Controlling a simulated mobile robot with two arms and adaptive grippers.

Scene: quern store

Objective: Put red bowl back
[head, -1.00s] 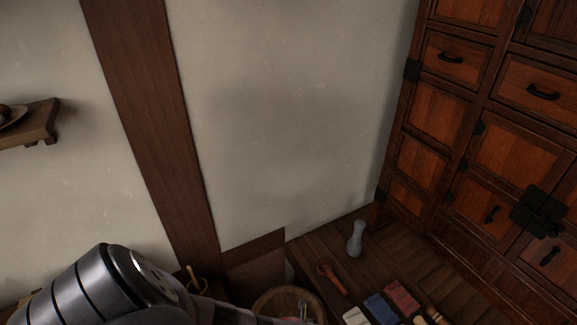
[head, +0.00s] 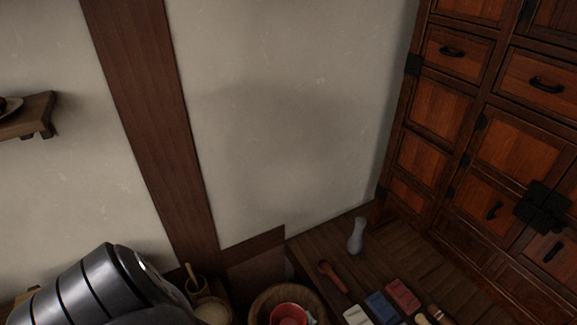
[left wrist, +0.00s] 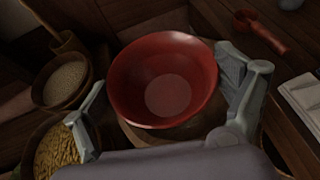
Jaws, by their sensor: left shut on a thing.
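The red bowl (left wrist: 163,80) is upright between the two fingers of my left gripper (left wrist: 163,106) in the left wrist view. The gripper is shut on it. In the head view the red bowl (head: 290,312) shows at the bottom edge, partly cut off, over a round wooden vessel (head: 262,302). I cannot tell whether it touches the wood below. My right gripper is not in view.
Wooden bowls of pale grain (left wrist: 66,82) and yellow grain (left wrist: 57,152) stand left of the red bowl. A red-brown scoop (head: 331,276), a grey vase (head: 356,236) and several folded cloths (head: 382,307) lie to the right. A drawer cabinet (head: 500,150) stands at right.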

